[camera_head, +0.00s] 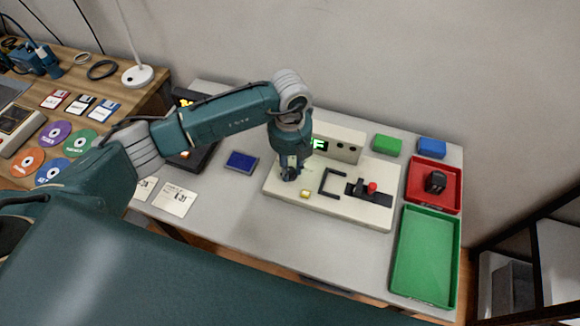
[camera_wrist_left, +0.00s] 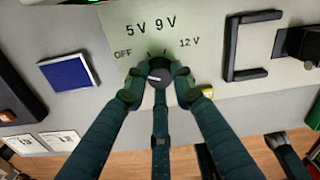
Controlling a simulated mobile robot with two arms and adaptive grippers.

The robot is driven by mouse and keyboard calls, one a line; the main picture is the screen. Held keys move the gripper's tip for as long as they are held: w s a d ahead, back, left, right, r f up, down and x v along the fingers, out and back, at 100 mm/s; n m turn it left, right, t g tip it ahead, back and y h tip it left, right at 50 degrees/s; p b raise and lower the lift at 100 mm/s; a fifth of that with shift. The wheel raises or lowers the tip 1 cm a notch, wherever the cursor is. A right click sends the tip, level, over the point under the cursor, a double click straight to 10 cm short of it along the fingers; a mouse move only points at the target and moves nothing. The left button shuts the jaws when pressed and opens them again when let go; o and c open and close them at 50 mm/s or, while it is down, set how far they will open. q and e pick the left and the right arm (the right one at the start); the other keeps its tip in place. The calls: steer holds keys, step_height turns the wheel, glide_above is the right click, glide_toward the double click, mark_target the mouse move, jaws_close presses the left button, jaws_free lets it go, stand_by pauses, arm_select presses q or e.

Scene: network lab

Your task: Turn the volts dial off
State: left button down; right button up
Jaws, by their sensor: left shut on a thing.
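The volts dial (camera_wrist_left: 159,79) is a dark round knob on the cream panel (camera_head: 342,208). OFF, 5V, 9V and 12V are printed around its far side in the left wrist view. A short white mark on the dial points roughly left, below the OFF label (camera_wrist_left: 123,54). My left gripper (camera_wrist_left: 159,88) is shut on the dial, with fingers at its left, right and near sides. In the head view my left gripper (camera_head: 289,173) reaches down to the panel's left part and hides the dial. A green-lit display (camera_head: 320,144) ends in F; the arm covers its start.
A black bracket handle (camera_head: 328,184) and a red-knobbed lever (camera_head: 372,188) stand on the panel right of the gripper. A blue square (camera_head: 241,161) lies left of it. Red (camera_head: 419,199) and green (camera_head: 412,278) trays are at the right. Bare table lies in front.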

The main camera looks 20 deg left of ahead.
mark_target(290, 171)
stand_by(0.5)
arm_select(q)
steer(key=c, duration=1.5)
jaws_free()
steer(key=shift+o, duration=0.2)
step_height(290, 171, up, 12)
